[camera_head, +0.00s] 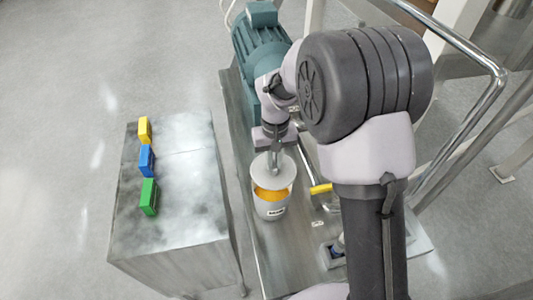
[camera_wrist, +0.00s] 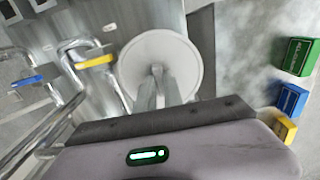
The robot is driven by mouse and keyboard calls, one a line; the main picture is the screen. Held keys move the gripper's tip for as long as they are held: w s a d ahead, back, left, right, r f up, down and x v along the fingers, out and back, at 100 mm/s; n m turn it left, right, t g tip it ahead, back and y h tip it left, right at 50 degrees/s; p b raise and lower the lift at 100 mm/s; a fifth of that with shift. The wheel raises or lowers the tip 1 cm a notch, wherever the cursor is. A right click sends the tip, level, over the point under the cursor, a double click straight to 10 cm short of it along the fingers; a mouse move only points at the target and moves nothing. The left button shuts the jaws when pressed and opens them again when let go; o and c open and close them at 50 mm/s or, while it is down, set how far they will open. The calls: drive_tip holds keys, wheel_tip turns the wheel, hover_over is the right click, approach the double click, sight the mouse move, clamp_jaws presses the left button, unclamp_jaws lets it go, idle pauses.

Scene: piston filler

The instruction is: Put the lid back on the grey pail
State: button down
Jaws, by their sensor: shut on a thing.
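The grey pail (camera_head: 271,208) stands on the machine's metal bench, with a label on its front and orange-yellow contents showing at its mouth. The pale round lid (camera_head: 286,172) is over the pail, tilted, leaving a gap at the front where the contents show. My gripper (camera_head: 274,165) is above the pail, shut on the lid's knob. In the wrist view the lid (camera_wrist: 183,65) fills the middle and hides the pail beneath. The gripper fingers (camera_wrist: 158,85) close on its central handle. I cannot tell whether the lid touches the rim.
A green motor (camera_head: 262,45) stands behind the pail. A yellow-handled pipe (camera_head: 320,188) is close to its right, with metal rails beyond. A metal table (camera_head: 185,215) at the left carries yellow (camera_head: 145,130), blue (camera_head: 147,160) and green (camera_head: 149,197) blocks.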

sight(272, 176)
drive_tip(key=shift+s+a+f+b, duration=0.1)
drive_tip(key=shift+a+f+b, duration=0.1)
drive_tip(key=shift+f+b, duration=0.15)
wheel_tip(272, 176, down, 6)
drive_tip(key=b, duration=0.4)
drive_tip(key=shift+r, duration=0.1)
drive_tip(key=shift+f+b, duration=0.2)
drive_tip(key=shift+b, duration=0.4)
idle(1.3)
drive_tip(key=c, duration=1.4)
unclamp_jaws()
drive_tip(key=shift+o, duration=0.3)
drive_tip(key=o, duration=0.4)
drive_tip(key=shift+o, duration=0.2)
